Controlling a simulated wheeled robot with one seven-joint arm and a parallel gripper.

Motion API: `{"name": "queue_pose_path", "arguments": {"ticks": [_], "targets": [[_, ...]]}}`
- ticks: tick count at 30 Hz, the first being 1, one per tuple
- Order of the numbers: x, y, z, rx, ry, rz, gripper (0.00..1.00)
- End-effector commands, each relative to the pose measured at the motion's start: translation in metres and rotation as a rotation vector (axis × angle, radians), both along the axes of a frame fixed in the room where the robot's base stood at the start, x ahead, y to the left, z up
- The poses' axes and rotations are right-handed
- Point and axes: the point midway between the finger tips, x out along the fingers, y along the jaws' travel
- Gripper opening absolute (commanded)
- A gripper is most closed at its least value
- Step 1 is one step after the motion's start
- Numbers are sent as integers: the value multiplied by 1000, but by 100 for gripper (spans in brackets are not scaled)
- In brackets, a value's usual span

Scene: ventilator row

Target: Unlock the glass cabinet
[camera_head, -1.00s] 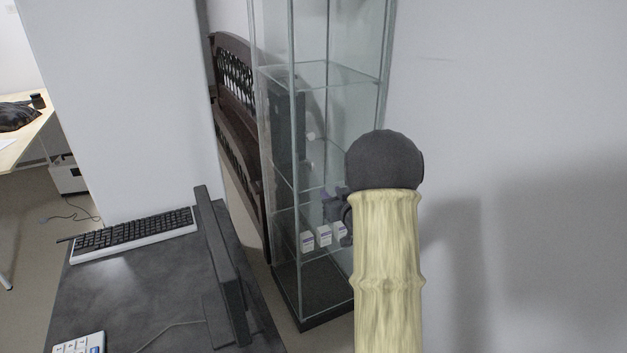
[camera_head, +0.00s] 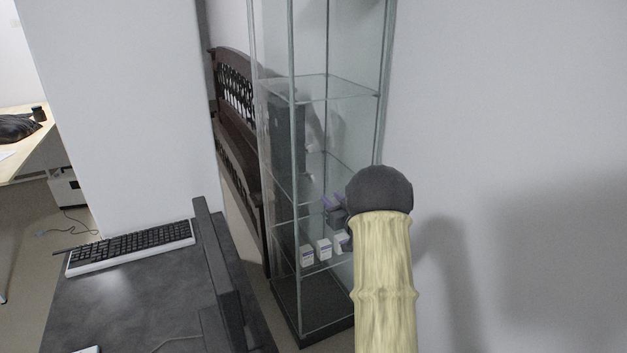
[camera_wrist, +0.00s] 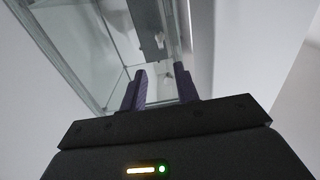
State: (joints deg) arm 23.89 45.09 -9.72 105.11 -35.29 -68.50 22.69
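The glass cabinet (camera_head: 297,140) is tall, with thin grey-green edges and clear shelves, and stands at the picture's centre in the head view. Its panes look closed. It also fills the upper left and middle of the wrist view (camera_wrist: 128,75). My gripper (camera_head: 332,205) is partly hidden behind my arm in the head view; its purple fingers overlap the cabinet's lower part. In the wrist view my gripper (camera_wrist: 162,86) has its fingers spread apart, pointing toward the cabinet, with nothing clearly held. I cannot make out a lock or key, nor whether the fingers touch the glass.
Small white boxes (camera_head: 323,249) sit on a low cabinet shelf. A dark desk (camera_head: 135,300) with a keyboard (camera_head: 130,247) and a monitor (camera_head: 218,262) stands at left. A dark wooden bench (camera_head: 238,140) is behind the cabinet. A bare wall (camera_head: 520,130) is at right.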

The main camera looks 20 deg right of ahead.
Motion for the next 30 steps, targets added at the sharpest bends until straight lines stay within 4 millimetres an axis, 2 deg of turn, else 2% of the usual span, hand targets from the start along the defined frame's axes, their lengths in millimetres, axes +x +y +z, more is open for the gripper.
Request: {"name": "queue_pose_path", "arguments": {"ticks": [3, 15, 24, 30], "targets": [[20, 2, 1, 0, 0, 2, 31], [76, 3, 0, 0, 0, 1, 31], [113, 4, 0, 0, 0, 1, 31], [129, 4, 0, -1, 1, 0, 31]]}}
